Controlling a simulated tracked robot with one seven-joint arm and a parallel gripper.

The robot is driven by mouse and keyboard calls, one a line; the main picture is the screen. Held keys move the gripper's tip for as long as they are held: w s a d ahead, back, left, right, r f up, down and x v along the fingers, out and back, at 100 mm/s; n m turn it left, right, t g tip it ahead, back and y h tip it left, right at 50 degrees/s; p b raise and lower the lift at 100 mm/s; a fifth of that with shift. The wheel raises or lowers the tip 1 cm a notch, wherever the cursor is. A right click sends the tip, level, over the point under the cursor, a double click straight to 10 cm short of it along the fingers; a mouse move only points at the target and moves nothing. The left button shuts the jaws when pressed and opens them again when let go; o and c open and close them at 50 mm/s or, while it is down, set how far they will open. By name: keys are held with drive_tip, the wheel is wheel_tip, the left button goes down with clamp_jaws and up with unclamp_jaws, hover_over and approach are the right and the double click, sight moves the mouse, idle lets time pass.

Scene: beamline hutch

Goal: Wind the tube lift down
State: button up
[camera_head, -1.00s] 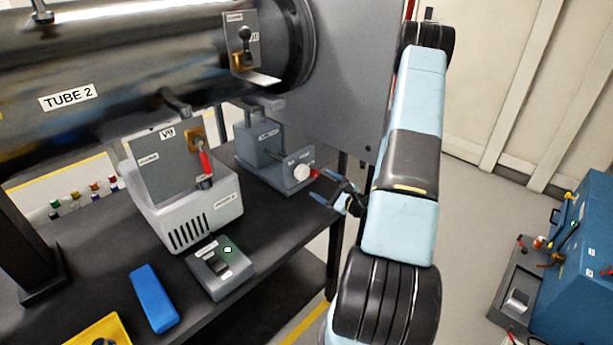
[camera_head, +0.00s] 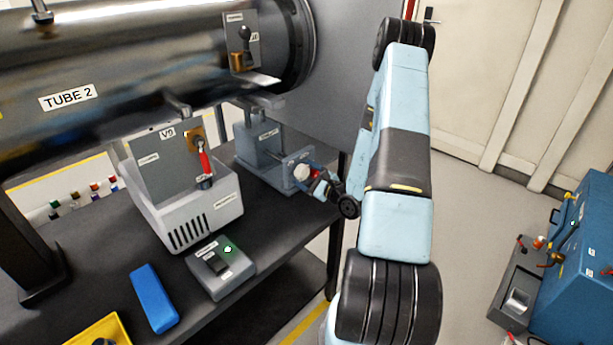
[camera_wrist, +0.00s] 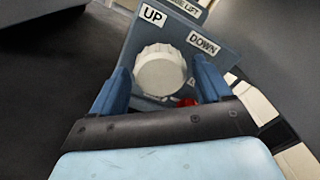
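The tube lift (camera_head: 262,160) is a grey-blue unit on the black bench under the tube. Its white round ribbed knob (camera_wrist: 160,72) sits on a panel (camera_wrist: 140,40) labelled UP on the left and DOWN on the right in the wrist view. The knob also shows in the head view (camera_head: 301,172), partly crowded by my gripper (camera_head: 316,178). In the wrist view my gripper (camera_wrist: 162,88) is open, with one blue finger on each side of the knob and narrow gaps showing. A red part (camera_wrist: 188,102) shows just below the knob, partly hidden.
A grey box with a red-handled V9 valve panel (camera_head: 165,165) stands left of the lift. A small switch box (camera_head: 220,268), a blue block (camera_head: 153,298) and a yellow tray (camera_head: 95,330) lie nearer. The tube (camera_head: 130,85) hangs above.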

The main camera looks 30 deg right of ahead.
drive_tip(key=c, duration=0.9)
